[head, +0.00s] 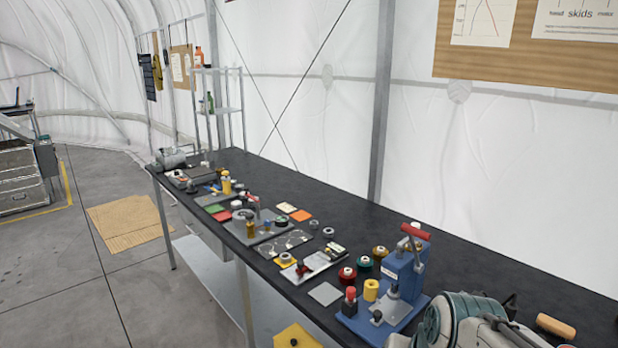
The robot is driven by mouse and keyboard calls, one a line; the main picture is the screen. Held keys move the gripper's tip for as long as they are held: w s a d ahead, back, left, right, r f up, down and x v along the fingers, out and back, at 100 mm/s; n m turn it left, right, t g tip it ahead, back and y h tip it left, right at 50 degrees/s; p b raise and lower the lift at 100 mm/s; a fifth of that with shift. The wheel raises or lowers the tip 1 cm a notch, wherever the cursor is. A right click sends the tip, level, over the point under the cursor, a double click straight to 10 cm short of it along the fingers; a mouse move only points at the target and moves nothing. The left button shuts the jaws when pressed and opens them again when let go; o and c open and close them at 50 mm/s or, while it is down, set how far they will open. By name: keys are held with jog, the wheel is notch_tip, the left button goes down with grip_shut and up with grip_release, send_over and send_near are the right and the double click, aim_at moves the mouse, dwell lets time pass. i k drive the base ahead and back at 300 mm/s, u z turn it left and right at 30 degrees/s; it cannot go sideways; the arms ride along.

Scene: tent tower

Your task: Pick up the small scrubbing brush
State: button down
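A small tan, wood-coloured block with rounded ends (555,326) lies on the black workbench (455,267) near the bottom right corner. It may be the small scrubbing brush, seen from its back; no bristles show. Grey and teal rounded parts, which look like my arm, fill the bottom edge just left of it. They stand close to the block in the picture, and I cannot tell the real gap. My gripper's fingertips do not show in the head view.
A blue press with a red handle (405,270) stands left of the tan block. Red, green and yellow spools, a grey square plate (325,293) and several small trays of parts line the bench further back. Bare bench lies behind the block, before the white tent wall.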

aim_at(563, 330)
jog(key=z, duration=2.7)
jog(key=k, duration=0.8)
jog(key=u, duration=0.7)
jog(key=i, duration=1)
